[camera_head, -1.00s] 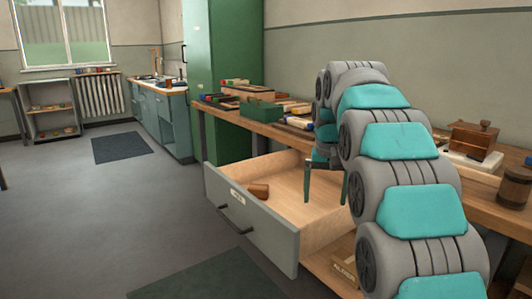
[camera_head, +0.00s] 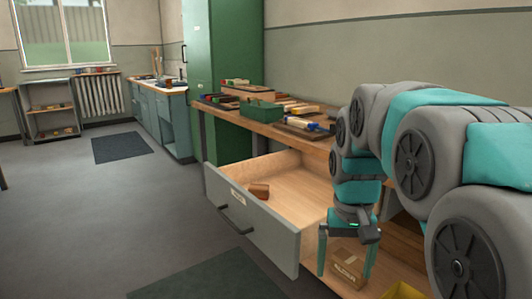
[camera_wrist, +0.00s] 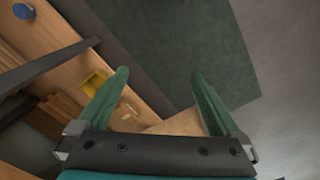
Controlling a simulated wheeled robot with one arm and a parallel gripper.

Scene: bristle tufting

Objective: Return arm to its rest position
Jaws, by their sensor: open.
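My gripper (camera_head: 344,262) is open and empty at the right of the head view, with its fingers pointing down. It hangs in front of a cardboard box (camera_head: 350,264) on the lower shelf, to the right of the open drawer. In the wrist view my gripper (camera_wrist: 160,95) shows two green fingers spread apart with nothing between them. My arm comes in from the right side of the head view and bends down to the gripper.
The drawer (camera_head: 262,232) stands pulled out, with a small brown block (camera_head: 259,191) inside. The workbench (camera_head: 265,129) behind carries a green box (camera_head: 262,111) and several tools. A dark mat (camera_head: 215,278) lies on the floor; the floor to the left is clear.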

